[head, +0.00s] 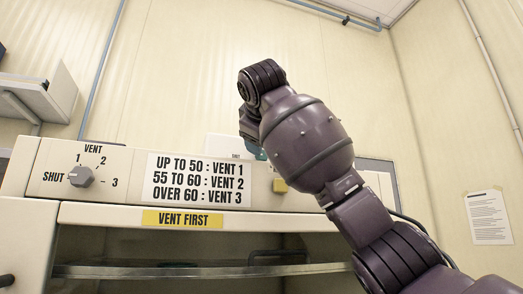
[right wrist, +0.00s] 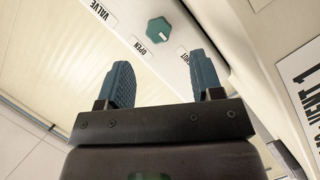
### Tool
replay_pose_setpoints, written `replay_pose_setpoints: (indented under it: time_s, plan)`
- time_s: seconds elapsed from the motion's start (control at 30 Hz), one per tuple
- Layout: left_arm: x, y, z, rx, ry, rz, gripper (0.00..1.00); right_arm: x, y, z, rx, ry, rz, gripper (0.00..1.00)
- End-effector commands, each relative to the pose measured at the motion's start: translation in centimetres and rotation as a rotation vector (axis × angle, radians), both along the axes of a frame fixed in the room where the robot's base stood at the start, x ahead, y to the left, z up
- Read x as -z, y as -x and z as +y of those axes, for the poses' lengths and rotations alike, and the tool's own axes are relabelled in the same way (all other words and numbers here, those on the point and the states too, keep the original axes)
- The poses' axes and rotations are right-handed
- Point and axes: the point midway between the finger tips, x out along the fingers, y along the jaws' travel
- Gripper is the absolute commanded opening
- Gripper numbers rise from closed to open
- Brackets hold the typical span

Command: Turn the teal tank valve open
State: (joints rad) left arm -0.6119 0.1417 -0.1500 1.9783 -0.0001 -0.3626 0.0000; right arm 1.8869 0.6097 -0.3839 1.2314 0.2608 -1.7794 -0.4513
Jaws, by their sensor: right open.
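The teal tank valve (right wrist: 159,31) is a small faceted knob on a cream panel in the right wrist view. It carries a short white mark on the side toward a partly hidden label that seems to read SHUT (right wrist: 184,54). The OPEN label (right wrist: 138,46) is on its other side. My right gripper (right wrist: 162,72) is open and empty, its two blue fingers pointing at the panel. The knob lies beyond the fingertips, between their lines and apart from both. In the head view my right arm hides the gripper and most of that area. My left gripper is not in view.
A grey vent dial (head: 80,176) with SHUT, 1, 2 and 3 marks sits on the cabinet front. A sign (head: 198,181) listing vent numbers and a yellow VENT FIRST label (head: 182,219) are beside it. A shelf (head: 200,271) shows inside the cabinet opening.

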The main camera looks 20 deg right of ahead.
Motion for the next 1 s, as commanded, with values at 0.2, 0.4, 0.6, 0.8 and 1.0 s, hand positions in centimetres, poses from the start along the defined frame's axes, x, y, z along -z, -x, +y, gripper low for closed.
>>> replay_pose_setpoints:
  time_s: [0.2,0.4,0.6,0.8,1.0]
  plan:
    - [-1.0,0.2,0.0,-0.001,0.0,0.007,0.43,0.6,-3.6,-1.1,0.002,0.0,0.002,0.6]
    - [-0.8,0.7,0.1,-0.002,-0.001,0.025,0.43,1.1,-5.7,-1.8,0.002,-0.001,-0.001,0.6]
    - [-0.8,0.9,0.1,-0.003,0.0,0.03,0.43,1.4,-6.4,-2.0,0.0,-0.001,-0.003,0.6]
    - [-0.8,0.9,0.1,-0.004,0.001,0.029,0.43,1.4,-6.5,-2.0,0.0,-0.001,-0.003,0.6]
    - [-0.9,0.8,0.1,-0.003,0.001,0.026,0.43,1.4,-6.5,-2.0,0.0,-0.001,-0.003,0.37]
